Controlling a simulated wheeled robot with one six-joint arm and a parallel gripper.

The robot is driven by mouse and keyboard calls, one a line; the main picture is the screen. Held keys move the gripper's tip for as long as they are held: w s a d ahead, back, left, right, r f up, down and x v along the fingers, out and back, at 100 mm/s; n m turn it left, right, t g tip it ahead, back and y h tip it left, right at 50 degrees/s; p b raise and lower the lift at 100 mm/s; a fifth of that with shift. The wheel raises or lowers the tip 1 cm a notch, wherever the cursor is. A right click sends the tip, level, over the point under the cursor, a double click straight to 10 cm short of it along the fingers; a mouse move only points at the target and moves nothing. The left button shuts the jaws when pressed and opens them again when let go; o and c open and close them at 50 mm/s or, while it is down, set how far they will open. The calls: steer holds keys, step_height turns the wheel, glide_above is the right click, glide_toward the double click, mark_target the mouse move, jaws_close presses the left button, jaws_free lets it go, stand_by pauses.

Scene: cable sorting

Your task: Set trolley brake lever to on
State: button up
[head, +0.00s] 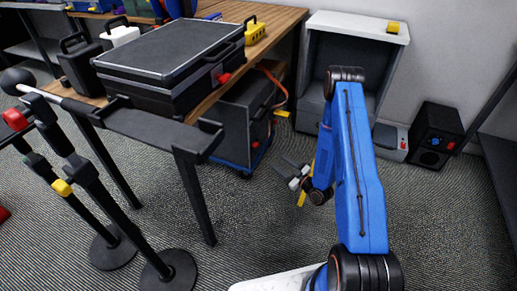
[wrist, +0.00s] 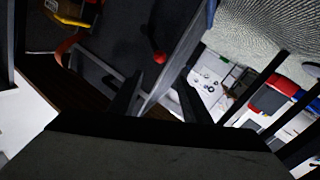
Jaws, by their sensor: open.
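A blue trolley (head: 232,163) stands on the carpet under the wooden table and carries a dark case. A small red-tipped part (head: 256,144) shows low on its right side. In the wrist view a short dark lever with a red knob (wrist: 159,58) shows against a dark face; I take it to be the brake lever. I cannot tell which setting it is in. My gripper (head: 295,174) is low, right of the trolley and apart from it. In the wrist view my gripper (wrist: 158,98) is open, with a grey bar showing between its fingers.
The wooden table (head: 270,22) holds a large black case (head: 170,62). A dark table leg (head: 195,195) stands left of my gripper. An orange cable (head: 274,82) hangs by the trolley. A grey cabinet (head: 325,75) and a black box (head: 436,135) stand behind. Carpet is clear ahead.

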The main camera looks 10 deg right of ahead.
mark_target(257, 146)
steer(key=x, duration=1.5)
jaws_close()
